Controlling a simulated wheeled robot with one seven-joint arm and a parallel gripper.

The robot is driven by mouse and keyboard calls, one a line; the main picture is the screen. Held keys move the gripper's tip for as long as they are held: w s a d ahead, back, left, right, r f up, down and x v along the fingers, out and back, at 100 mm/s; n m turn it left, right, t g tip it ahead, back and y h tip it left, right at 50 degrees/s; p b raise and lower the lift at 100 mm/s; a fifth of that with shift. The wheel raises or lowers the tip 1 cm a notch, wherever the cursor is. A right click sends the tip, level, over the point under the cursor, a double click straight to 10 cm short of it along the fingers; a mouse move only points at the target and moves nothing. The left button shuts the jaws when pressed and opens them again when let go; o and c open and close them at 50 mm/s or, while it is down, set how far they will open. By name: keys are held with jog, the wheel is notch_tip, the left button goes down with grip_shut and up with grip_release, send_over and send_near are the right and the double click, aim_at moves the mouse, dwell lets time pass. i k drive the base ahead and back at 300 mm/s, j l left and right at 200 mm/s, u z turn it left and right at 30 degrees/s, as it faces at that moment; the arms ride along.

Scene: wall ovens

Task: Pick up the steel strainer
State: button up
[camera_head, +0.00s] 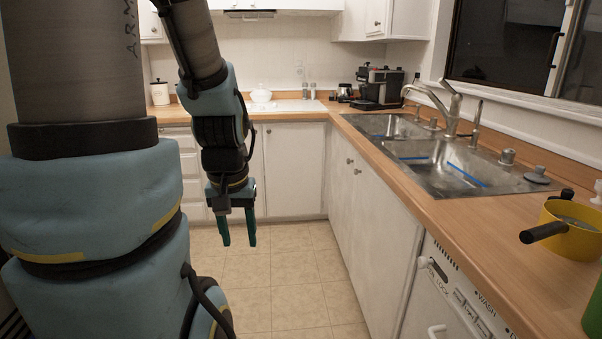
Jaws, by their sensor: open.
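A small round grey metal piece with a raised knob (537,177) lies on the right rim of the steel sink; it looks like a sink strainer, but it is too small to be sure. No other steel strainer shows clearly. My gripper (238,240) hangs pointing down left of the middle, its two green fingers apart with nothing between them. It is in front of the white cabinets, over the tiled floor, well left of the sink and apart from the counter.
The double sink (440,168) has a tall faucet (447,108) behind it. A yellow pot (572,238) has its black handle towards the counter's front edge, near a green object (594,312). A coffee machine (382,86) stands in the back corner. The floor (290,285) is clear.

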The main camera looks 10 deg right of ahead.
aim_at(401, 137)
jog(key=i+z, duration=0.25)
jog(key=i, duration=0.3)
jog(key=i+j+z, duration=0.2)
jog(key=i, duration=0.35)
jog(key=i+j+z, duration=0.25)
jog(key=i, duration=0.3)
jog(key=i+l+z, duration=0.15)
jog(key=i, duration=0.45)
